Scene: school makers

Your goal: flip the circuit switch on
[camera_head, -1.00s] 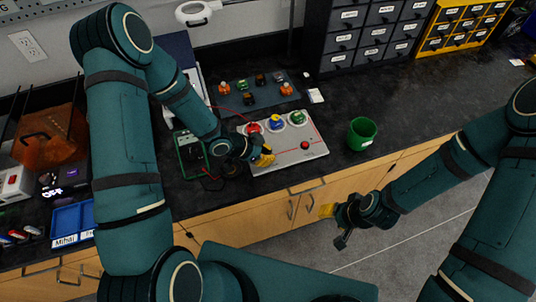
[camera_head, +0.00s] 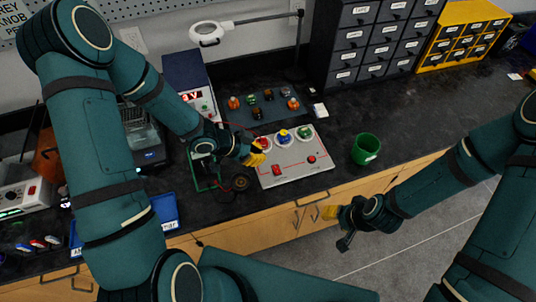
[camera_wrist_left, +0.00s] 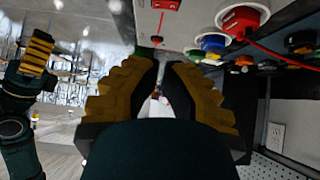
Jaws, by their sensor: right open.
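The pale circuit board (camera_head: 300,178) lies on the dark counter, with red, blue and green round parts along its back. A red rocker switch (camera_head: 276,170) is on its front left, and a small red round part (camera_head: 311,158) is to the right. The red switch also shows at the top of the left wrist view (camera_wrist_left: 166,4). My left gripper (camera_head: 254,157) is at the board's left edge, near the red round part. Its yellow fingers converge with nothing visible between them (camera_wrist_left: 160,62). My right gripper (camera_head: 337,228) is open and empty, beyond the counter's front edge.
A green cup (camera_head: 364,142) stands right of the board. A dark mat (camera_head: 264,115) with several small parts lies behind it. A green-framed meter (camera_head: 203,172) and red leads are to its left. A power supply (camera_head: 197,103) stands behind my left forearm. Drawer cabinets stand at the back right.

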